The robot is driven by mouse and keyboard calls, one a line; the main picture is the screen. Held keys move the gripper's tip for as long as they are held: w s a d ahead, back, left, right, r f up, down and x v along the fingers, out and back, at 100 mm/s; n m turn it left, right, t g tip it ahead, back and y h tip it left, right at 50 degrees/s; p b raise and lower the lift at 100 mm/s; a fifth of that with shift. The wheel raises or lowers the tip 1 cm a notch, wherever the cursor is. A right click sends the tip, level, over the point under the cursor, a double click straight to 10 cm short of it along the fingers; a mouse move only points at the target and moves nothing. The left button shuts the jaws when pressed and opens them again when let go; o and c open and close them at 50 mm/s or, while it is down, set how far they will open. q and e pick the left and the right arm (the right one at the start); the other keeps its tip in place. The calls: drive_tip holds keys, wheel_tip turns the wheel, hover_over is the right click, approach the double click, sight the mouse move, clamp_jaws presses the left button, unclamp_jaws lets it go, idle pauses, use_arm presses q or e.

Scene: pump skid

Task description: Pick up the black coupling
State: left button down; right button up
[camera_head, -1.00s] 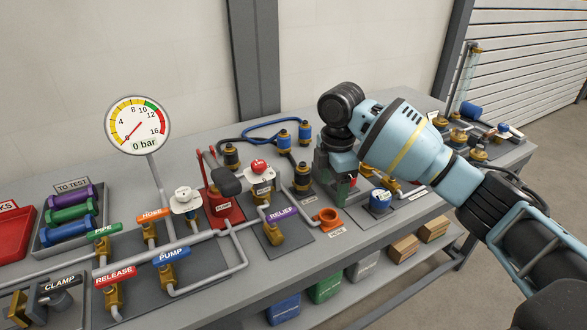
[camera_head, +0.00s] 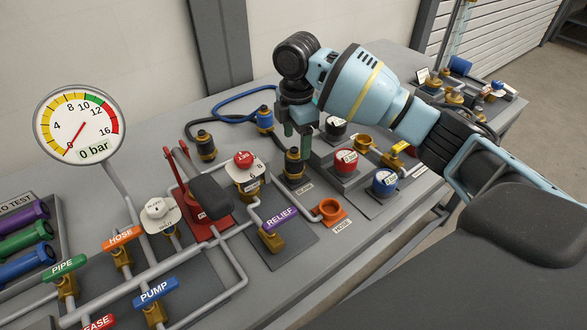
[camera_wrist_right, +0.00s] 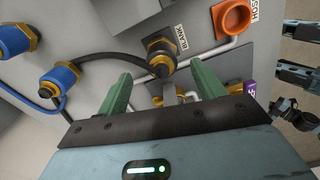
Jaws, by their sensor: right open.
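A black coupling (camera_head: 294,167) with a brass collar stands on the grey panel by the BLANK label. It also shows in the right wrist view (camera_wrist_right: 160,56), with a dark hose running close by. A second black-and-brass coupling (camera_head: 205,146) stands further left, on a black hose. My right gripper (camera_head: 294,127) points down just above and behind the first coupling. In the right wrist view its two green fingers (camera_wrist_right: 162,84) are apart, with that coupling visible beyond the gap between them. Nothing is held. My left gripper is out of view.
A blue coupling (camera_head: 264,119) stands behind, on a blue hose. The orange port (camera_head: 330,210), RELIEF valve (camera_head: 272,232) and red hand pump (camera_head: 203,200) are in front. Red (camera_head: 346,163) and blue (camera_head: 384,183) capped fittings stand to the right. The gauge (camera_head: 80,126) is at left.

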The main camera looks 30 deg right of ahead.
sight(294, 155)
drive_tip(key=shift+w+f, duration=0.1)
drive_tip(key=shift+f, duration=0.95)
drive_tip(key=f, duration=0.4)
drive_tip(key=shift+a+f, duration=0.2)
drive_tip(key=shift+a, duration=0.1)
drive_tip(key=c, duration=1.2)
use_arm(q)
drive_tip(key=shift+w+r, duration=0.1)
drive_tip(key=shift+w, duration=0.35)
use_arm(e)
drive_tip(key=shift+r, duration=0.15)
